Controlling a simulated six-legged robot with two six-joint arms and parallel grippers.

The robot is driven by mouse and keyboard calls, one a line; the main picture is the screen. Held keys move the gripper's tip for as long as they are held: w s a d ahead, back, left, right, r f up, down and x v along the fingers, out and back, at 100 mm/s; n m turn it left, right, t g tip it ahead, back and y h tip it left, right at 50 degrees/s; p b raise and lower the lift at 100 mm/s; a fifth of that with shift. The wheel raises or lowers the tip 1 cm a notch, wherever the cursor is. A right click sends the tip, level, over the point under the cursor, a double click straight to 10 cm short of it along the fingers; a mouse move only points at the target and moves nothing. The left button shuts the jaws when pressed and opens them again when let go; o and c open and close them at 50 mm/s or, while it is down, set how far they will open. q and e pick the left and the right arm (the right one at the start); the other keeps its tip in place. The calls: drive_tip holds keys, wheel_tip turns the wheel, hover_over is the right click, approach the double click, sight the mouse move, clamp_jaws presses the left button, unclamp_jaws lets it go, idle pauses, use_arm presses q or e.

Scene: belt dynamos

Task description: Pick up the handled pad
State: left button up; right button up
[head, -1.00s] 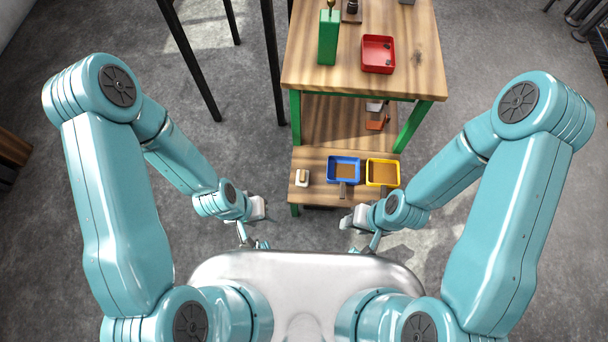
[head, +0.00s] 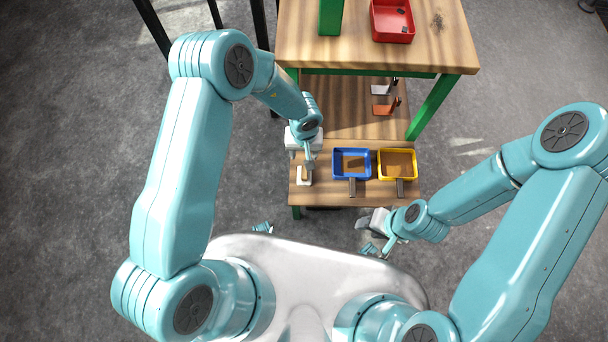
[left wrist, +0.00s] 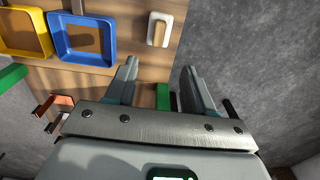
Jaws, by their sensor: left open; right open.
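The handled pad, a small white pad with a tan block handle on top (head: 304,180), lies flat on the lower wooden shelf (head: 330,197), left of the blue tray. It also shows in the left wrist view (left wrist: 160,30), just beyond and between the finger tips. My left gripper (head: 301,156) is open and empty, above the shelf at the pad's far side, partly covering it in the head view. Its fingers are spread in the left wrist view (left wrist: 160,70), apart from the pad. My right gripper (head: 366,222) is open, in front of the shelf's near right.
A blue tray (head: 336,165) and a yellow tray (head: 381,166) stand right of the pad, each with a brown floor. An orange bracket-like piece (head: 383,108) stands further back. The upper tabletop (head: 430,45) overhangs the shelf's rear and carries a red tray (head: 377,25).

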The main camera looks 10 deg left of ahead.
use_arm(q)
drive_tip(key=b, duration=0.4)
hover_over(304, 172)
drive_tip(key=f, duration=1)
drive_tip(key=shift+s+f, duration=0.2)
drive_tip(key=f+b, duration=0.1)
drive_tip(key=f, duration=0.1)
drive_tip(key=f+b, duration=0.1)
drive_tip(key=f, duration=0.2)
drive_tip(key=shift+w+d, duration=0.1)
drive_tip(key=shift+w, duration=0.1)
drive_tip(key=shift+r, duration=0.1)
clamp_jaws()
